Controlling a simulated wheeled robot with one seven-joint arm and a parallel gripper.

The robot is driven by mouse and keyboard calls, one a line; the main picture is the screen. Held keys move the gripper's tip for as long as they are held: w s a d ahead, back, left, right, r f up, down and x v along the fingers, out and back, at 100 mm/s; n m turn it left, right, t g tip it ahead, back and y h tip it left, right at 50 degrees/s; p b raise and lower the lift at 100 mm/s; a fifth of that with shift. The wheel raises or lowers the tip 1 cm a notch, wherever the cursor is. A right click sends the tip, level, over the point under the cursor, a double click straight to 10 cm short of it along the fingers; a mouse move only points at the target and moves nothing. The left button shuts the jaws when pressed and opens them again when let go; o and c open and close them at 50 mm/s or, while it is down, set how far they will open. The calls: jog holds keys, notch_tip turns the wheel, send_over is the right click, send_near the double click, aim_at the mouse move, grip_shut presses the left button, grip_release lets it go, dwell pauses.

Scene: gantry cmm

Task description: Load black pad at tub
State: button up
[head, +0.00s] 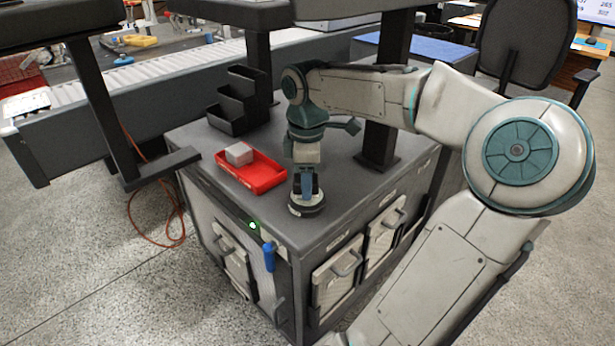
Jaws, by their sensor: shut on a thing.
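The black pad (308,208) is a dark round disc with a paler top, near the front edge of the grey cabinet top. My gripper (306,190) points down and is shut on the pad from above. I cannot tell whether the pad touches the cabinet top or hangs just above it. The tub (265,180) is a shallow red tray to the left of my gripper. It holds a light grey block (239,153) at its back left, and its front right part is bare.
A black stepped organiser (238,100) stands behind the tub. Dark uprights rise behind it and behind my arm. The cabinet top (335,205) is bare around the pad. A blue handle (269,256) hangs on the cabinet's front. A conveyor (180,75) runs behind at left.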

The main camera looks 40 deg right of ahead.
jog(key=shift+f+b, duration=0.65)
jog(key=shift+b, duration=0.05)
dwell(1.6)
jog(key=shift+r+p, duration=2.5)
jog(key=shift+r, duration=1.15)
jog(key=shift+f, duration=0.1)
